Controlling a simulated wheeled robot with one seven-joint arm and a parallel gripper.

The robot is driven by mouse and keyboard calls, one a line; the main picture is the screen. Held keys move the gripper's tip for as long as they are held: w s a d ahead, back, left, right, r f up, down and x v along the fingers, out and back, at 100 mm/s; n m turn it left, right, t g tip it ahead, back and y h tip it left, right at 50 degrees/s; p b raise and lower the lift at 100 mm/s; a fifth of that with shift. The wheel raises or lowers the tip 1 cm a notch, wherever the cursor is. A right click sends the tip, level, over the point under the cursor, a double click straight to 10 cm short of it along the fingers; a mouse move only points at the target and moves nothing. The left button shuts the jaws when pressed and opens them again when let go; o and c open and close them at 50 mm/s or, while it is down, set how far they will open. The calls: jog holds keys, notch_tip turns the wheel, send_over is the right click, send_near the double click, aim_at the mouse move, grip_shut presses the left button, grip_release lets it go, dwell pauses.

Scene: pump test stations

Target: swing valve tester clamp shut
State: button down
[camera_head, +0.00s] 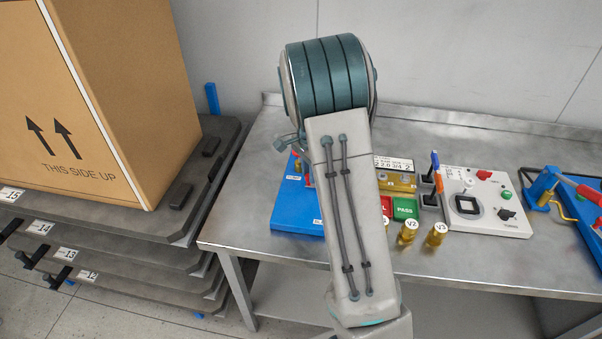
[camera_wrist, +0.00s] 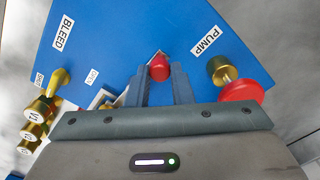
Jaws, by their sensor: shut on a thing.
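The valve tester is a blue station (camera_head: 290,212) on the metal bench, partly hidden behind my arm in the head view. Its blue plate (camera_wrist: 140,35) fills much of the wrist view, with labels BLEED and PUMP. My gripper (camera_wrist: 160,80) is over this plate, its two fingers closed around a red grip (camera_wrist: 158,68), which looks like the clamp's handle. The rest of the clamp is mostly hidden by the gripper, so its angle cannot be told. The head view does not show my gripper; my arm covers it.
A brass fitting with a red knob (camera_wrist: 240,90) stands right of the fingers. Brass valves (camera_wrist: 40,108) stand to the left. In the head view, a white control box (camera_head: 484,203) and another blue station (camera_head: 587,228) stand right. A large carton (camera_head: 110,90) is at left.

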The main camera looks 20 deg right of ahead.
dwell(0.3)
jog(key=c, duration=1.3)
grip_release()
notch_tip(320, 180, up, 14)
jog(key=shift+f+b, duration=0.1)
jog(key=shift+b, duration=0.5)
